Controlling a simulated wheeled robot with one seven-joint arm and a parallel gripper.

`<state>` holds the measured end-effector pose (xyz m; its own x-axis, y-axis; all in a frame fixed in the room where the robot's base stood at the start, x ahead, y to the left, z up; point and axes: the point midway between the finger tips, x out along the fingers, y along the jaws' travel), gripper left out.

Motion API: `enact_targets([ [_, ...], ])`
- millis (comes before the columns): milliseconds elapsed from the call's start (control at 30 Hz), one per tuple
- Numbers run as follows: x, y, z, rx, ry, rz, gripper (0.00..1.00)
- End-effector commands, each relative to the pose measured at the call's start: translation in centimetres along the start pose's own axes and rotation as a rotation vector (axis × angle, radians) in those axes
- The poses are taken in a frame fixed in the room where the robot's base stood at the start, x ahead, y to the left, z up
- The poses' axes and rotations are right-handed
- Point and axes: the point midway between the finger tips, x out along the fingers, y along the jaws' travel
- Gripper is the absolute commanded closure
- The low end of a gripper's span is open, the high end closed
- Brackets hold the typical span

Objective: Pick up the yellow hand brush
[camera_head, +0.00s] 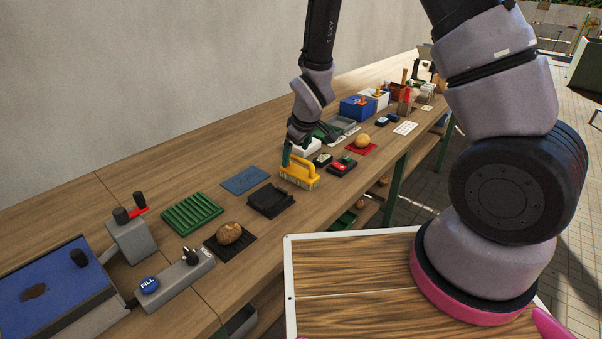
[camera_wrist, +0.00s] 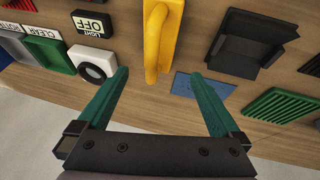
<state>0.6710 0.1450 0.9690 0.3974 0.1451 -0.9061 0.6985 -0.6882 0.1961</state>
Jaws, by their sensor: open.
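The yellow hand brush (camera_head: 299,171) stands on the wooden bench in the head view, with its pale bristles down and its handle on top. In the wrist view the yellow brush (camera_wrist: 160,40) shows at the top centre, running away from me. My gripper (camera_head: 286,152) is just behind and left of the brush's handle in the head view. In the wrist view my gripper (camera_wrist: 162,88) has its two green fingers wide apart, with the near end of the handle in line with the gap between them. Nothing is held. Whether a finger touches the brush I cannot tell.
A black tray (camera_head: 270,200) and a blue mat (camera_head: 245,180) lie left of the brush. A black-and-red box (camera_head: 342,165) is close on its right. A green ribbed rack (camera_head: 191,213) and a potato (camera_head: 229,233) are farther left. A wall runs behind the bench.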

Motion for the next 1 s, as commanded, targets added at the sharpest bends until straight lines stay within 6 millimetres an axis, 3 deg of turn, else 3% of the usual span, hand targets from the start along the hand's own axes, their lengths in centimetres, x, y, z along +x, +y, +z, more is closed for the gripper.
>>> enact_targets([
  [600,7.3,0.3,0.5,0.004,-0.002,0.000,0.00],
  [900,7.8,0.3,0.4,0.004,0.000,0.000,0.00],
  [933,7.8,0.3,0.4,0.004,0.000,0.000,0.08],
  [1000,7.8,0.3,0.4,0.004,0.000,0.000,0.34],
])
